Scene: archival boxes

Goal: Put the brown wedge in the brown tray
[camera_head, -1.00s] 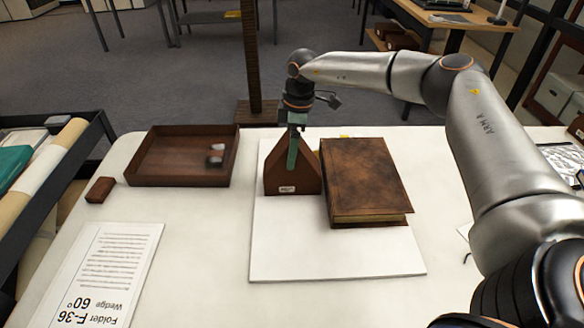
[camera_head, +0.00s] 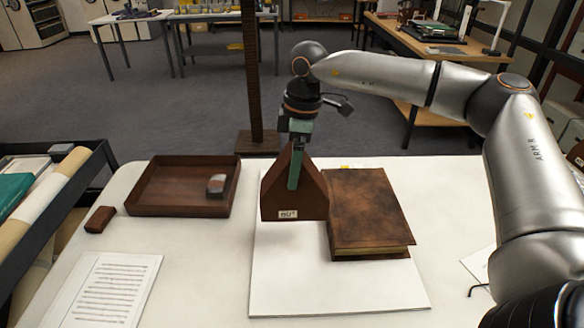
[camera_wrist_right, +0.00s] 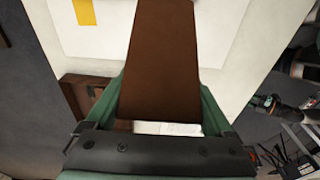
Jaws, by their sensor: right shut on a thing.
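The brown wedge (camera_head: 281,205), with a small white label reading 60°, is upright in the head view, to the left of the brown book. My right gripper (camera_head: 295,172) comes down on it from above and is shut on it. The wedge also fills the middle of the right wrist view (camera_wrist_right: 160,60), between the green fingers of the gripper (camera_wrist_right: 160,112). The wedge appears lifted a little above the white board. The brown tray (camera_head: 180,209) stands to the left on the table, with a small grey and brown object inside at its right. My left gripper is not in view.
The brown book (camera_head: 368,210) lies on the white board (camera_head: 330,285) right beside the wedge. A small brown block (camera_head: 100,219) sits left of the tray and a printed sheet (camera_head: 112,285) lies in front. A dark post (camera_head: 251,80) stands behind the table.

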